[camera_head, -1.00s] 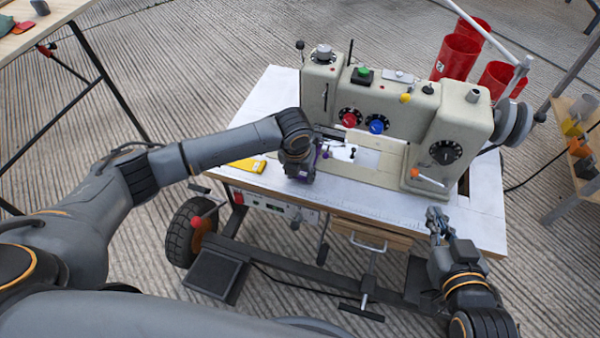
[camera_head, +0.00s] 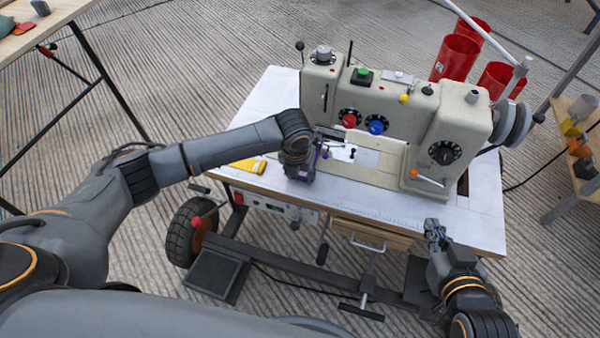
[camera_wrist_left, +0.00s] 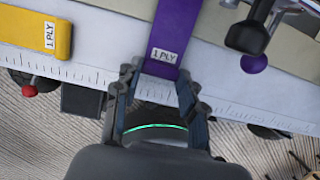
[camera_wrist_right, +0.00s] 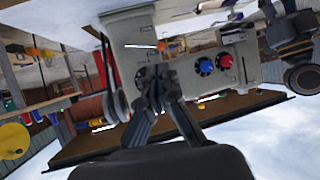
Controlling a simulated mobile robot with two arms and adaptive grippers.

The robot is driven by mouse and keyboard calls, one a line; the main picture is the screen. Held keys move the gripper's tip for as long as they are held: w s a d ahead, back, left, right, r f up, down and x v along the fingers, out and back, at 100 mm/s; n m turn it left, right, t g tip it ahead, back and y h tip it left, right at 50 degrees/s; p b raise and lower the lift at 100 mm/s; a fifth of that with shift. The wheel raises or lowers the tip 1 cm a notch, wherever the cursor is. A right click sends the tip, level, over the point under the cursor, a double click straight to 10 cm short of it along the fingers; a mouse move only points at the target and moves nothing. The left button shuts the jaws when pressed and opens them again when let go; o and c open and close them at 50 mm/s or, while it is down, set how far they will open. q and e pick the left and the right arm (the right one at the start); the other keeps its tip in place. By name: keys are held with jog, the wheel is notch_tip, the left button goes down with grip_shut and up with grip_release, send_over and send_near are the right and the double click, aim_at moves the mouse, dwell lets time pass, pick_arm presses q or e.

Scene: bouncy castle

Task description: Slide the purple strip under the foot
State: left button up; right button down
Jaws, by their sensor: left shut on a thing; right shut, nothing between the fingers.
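The purple strip (camera_wrist_left: 174,35) bears a "1 PLY" label and lies over the sewing table, its near end between the fingers of my left gripper (camera_wrist_left: 158,85). In the head view my left gripper (camera_head: 298,172) hides most of the strip. The machine's needle area and dark foot parts (camera_wrist_left: 248,37) stand just right of the strip in the left wrist view; whether the strip touches the foot cannot be told. My right gripper (camera_head: 434,228) is shut and empty by the table's front right edge.
A yellow strip (camera_head: 247,166) marked "1 PLY" lies on the white table (camera_head: 470,215) left of my left gripper. A shelf with coloured parts (camera_head: 578,150) is at right.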

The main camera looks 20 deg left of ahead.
jog(key=shift+s+d+f+g, duration=0.4)
jog(key=shift+s+f+g, duration=0.25)
jog(key=shift+f, duration=0.15)
dwell(0.7)
pick_arm(q)
jog(key=o, duration=0.9)
jog(key=shift+o, duration=0.2)
jog(key=v, duration=1.2)
